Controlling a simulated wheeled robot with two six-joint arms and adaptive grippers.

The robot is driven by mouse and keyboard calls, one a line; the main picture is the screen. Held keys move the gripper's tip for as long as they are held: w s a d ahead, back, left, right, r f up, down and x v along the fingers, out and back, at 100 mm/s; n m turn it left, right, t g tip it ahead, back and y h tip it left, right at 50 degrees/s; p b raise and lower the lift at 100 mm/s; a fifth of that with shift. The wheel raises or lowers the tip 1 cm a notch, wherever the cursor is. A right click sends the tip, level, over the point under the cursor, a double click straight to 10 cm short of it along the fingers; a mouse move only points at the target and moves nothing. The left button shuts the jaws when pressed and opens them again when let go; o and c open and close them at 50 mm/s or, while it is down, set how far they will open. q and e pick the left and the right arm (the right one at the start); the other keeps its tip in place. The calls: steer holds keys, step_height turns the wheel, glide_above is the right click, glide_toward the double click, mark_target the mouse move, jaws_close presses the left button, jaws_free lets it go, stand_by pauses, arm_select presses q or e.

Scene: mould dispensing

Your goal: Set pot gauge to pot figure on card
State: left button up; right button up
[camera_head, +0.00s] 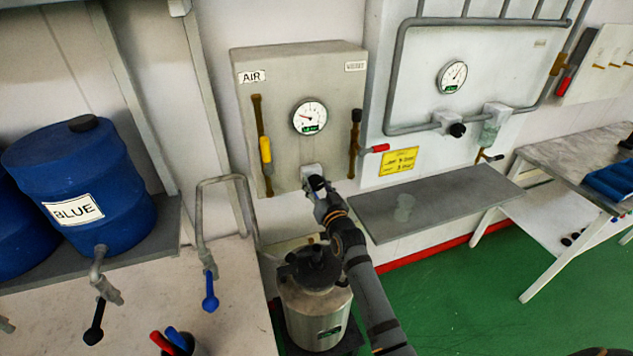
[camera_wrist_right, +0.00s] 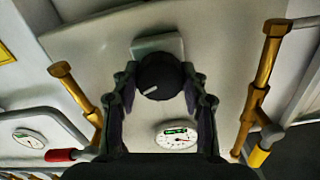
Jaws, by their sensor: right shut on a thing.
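The grey AIR box (camera_head: 292,72) on the wall carries a round white gauge (camera_head: 310,117) with its red needle toward the upper left; its figures are too small to read. A dark knob (camera_wrist_right: 160,77) with a white line sits below this gauge, largely hidden in the head view. My right gripper (camera_head: 318,187) is shut on the knob; its fingers lie on both sides of it in the wrist view. The same gauge shows in the wrist view (camera_wrist_right: 177,135). A yellow card (camera_head: 398,162) hangs right of the box, its writing too small to read surely. My left gripper is out of view.
A yellow-handled valve (camera_head: 265,150) and a red-handled valve (camera_head: 375,148) flank the knob. A metal pot (camera_head: 316,312) stands below my right arm. Another panel at the right has a gauge (camera_head: 452,76) and a black knob (camera_head: 457,130). A grey shelf (camera_head: 450,200) lies below.

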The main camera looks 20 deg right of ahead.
steer(key=shift+m, duration=0.6)
steer(key=o, duration=1.2)
steer(key=shift+c, duration=0.2)
steer(key=s, duration=1.2)
steer(key=shift+d, duration=0.25)
